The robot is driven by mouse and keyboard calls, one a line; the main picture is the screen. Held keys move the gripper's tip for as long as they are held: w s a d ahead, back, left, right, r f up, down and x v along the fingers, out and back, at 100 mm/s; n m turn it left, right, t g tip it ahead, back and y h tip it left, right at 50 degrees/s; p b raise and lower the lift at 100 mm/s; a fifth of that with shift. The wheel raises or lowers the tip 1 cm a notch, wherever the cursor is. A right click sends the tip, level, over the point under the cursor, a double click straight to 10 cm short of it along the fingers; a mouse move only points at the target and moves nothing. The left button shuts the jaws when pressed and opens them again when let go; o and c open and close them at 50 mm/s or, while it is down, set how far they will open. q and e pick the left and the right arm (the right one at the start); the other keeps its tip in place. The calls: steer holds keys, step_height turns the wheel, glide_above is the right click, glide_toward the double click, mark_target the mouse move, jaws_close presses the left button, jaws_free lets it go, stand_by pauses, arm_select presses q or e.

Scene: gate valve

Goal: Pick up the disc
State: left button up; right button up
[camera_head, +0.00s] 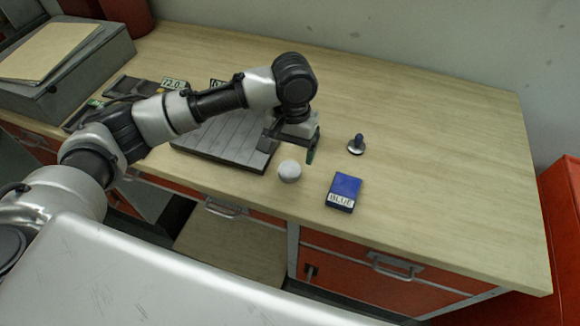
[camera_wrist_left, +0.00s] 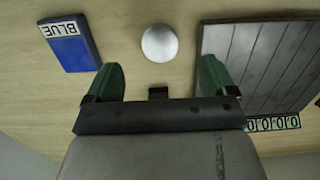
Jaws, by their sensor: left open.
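A pale grey round piece, the one that looks like the disc (camera_head: 290,171), rests on the wooden workbench (camera_head: 440,160) near its front edge. In the left wrist view the disc (camera_wrist_left: 160,43) lies beyond the fingertips, roughly centred between them. My left gripper (camera_head: 294,146) hangs above the bench, just behind the disc in the head view. Its two green-tipped fingers (camera_wrist_left: 160,82) are apart with nothing between them, and do not appear to touch the disc. My right gripper is in neither view.
A blue box labelled BLUE (camera_head: 344,191) lies right of the disc. A dark knob on a round base (camera_head: 357,145) stands behind it. A grooved grey plate (camera_head: 215,142) lies left, partly hidden by my arm. A grey case (camera_head: 75,70) stands far left. The bench's right side is clear.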

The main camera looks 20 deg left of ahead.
mark_target(290, 169)
arm_select(q)
steer(key=shift+f, duration=0.55)
steer(key=shift+w+f, duration=0.15)
steer(key=shift+f, duration=0.15)
step_height(290, 169, down, 4)
steer(key=shift+f+p, duration=0.2)
steer(key=shift+p, duration=0.55)
steer(key=shift+s+f, duration=0.2)
steer(key=shift+f, duration=0.2)
steer(key=shift+c, duration=0.3)
steer(key=c, duration=1.2)
steer(key=shift+o, duration=0.2)
steer(key=shift+w, duration=0.1)
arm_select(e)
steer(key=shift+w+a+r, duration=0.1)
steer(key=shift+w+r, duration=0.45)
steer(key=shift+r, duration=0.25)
